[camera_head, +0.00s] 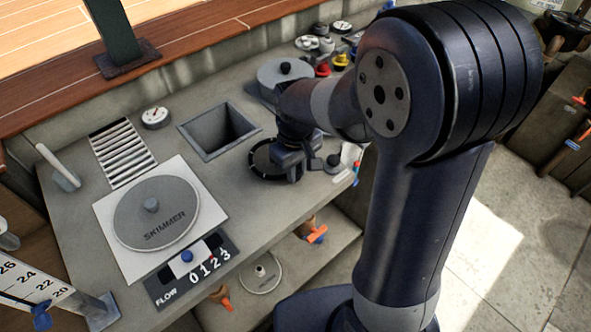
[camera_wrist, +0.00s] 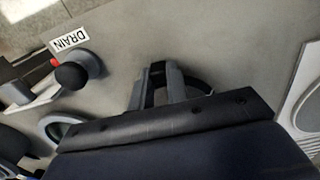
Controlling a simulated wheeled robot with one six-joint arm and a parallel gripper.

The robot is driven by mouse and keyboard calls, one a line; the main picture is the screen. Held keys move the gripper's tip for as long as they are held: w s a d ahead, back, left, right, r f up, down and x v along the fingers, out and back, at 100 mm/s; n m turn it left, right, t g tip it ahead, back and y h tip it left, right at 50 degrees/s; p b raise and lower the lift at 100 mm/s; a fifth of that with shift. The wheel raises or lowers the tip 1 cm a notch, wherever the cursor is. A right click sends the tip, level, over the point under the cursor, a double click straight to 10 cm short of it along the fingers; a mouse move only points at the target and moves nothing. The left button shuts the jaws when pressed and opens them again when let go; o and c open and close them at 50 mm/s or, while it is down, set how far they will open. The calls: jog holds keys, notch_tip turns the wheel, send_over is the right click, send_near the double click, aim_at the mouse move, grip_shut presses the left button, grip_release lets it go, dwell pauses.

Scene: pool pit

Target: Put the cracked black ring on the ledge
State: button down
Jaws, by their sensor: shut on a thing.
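The black ring (camera_head: 256,164) is at the right part of the grey counter (camera_head: 253,220), right of the square well. My gripper (camera_head: 284,172) is shut on the ring's right side. In the wrist view my gripper's fingers (camera_wrist: 158,75) close on the ring, and a dark arc of the ring (camera_wrist: 198,85) shows beside them. The ring lies about flat, at or just above the counter; I cannot tell if it touches. No crack can be made out.
A square well (camera_head: 218,130), a slotted grate (camera_head: 122,152), a gauge (camera_head: 155,117) and a skimmer lid (camera_head: 155,212) lie to the left. A drain knob (camera_wrist: 72,76) stands close to my gripper. A lidded round fitting (camera_head: 284,75) stands behind.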

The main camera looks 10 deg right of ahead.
jog(key=shift+f, duration=0.3)
jog(key=shift+f, duration=0.15)
jog(key=c, duration=1.4)
grip_release()
notch_tip(320, 180, up, 12)
jog(key=shift+r+p, duration=0.2)
jog(key=shift+p, duration=0.1)
